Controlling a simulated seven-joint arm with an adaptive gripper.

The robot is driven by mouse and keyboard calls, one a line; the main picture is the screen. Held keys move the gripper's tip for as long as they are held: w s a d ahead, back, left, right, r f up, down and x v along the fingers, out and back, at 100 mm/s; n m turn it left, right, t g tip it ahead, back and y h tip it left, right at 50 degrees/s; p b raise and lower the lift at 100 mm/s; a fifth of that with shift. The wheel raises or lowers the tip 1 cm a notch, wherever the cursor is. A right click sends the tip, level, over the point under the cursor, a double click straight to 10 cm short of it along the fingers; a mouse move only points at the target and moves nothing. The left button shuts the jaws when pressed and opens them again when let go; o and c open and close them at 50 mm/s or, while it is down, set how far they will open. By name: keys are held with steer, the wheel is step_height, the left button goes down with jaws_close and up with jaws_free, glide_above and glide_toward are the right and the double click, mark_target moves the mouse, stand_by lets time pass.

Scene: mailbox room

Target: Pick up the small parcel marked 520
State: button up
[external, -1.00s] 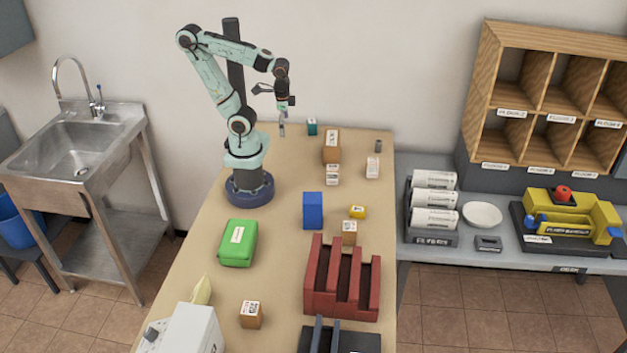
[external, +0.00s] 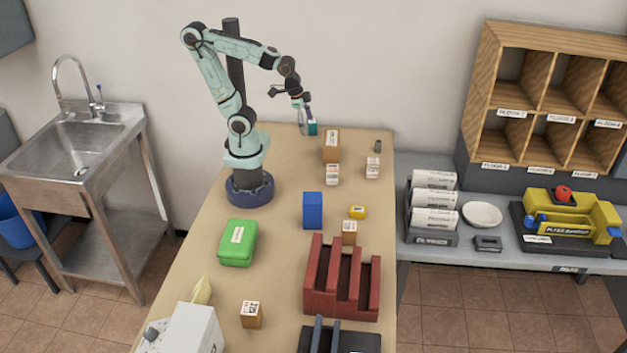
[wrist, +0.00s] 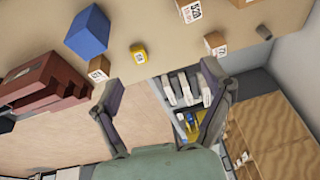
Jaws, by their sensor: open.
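A small parcel with a white label (wrist: 188,10) sits at the top edge of the wrist view, partly cut off; its print appears to read 520. It seems to be the small white-topped box (external: 332,174) in front of a taller brown box in the external view, where its print is too small to read. My gripper (external: 308,127) is above the far end of the table, up and left of that parcel in the picture. In the wrist view my gripper (wrist: 158,81) is open, with nothing between its fingers.
Another small parcel (external: 373,168) stands right of it, near the table edge. The brown box (external: 331,140) is close behind. A teal box (external: 312,129) is partly behind my gripper. A blue box (external: 313,210), yellow item (external: 357,212) and red rack (external: 342,290) stand nearer.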

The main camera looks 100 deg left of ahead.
steer(key=w+a+f, duration=0.1)
steer(key=w+f, duration=0.1)
steer(key=w, duration=0.5)
steer(key=g, duration=0.2)
glide_above(332, 174)
steer(key=w, duration=0.3)
step_height(332, 174, down, 13)
steer(key=shift+n+g+h, duration=0.4)
steer(key=shift+n+g, duration=0.2)
steer(key=shift+n, duration=0.2)
steer(key=s+a+f, duration=0.1)
steer(key=f, duration=0.1)
steer(key=s+a+f, duration=0.1)
steer(key=s+f, duration=0.1)
steer(key=shift+a, duration=0.15)
step_height(332, 174, down, 5)
steer(key=shift+r, duration=0.1)
steer(key=shift+f, duration=0.7)
steer(key=c, duration=1.3)
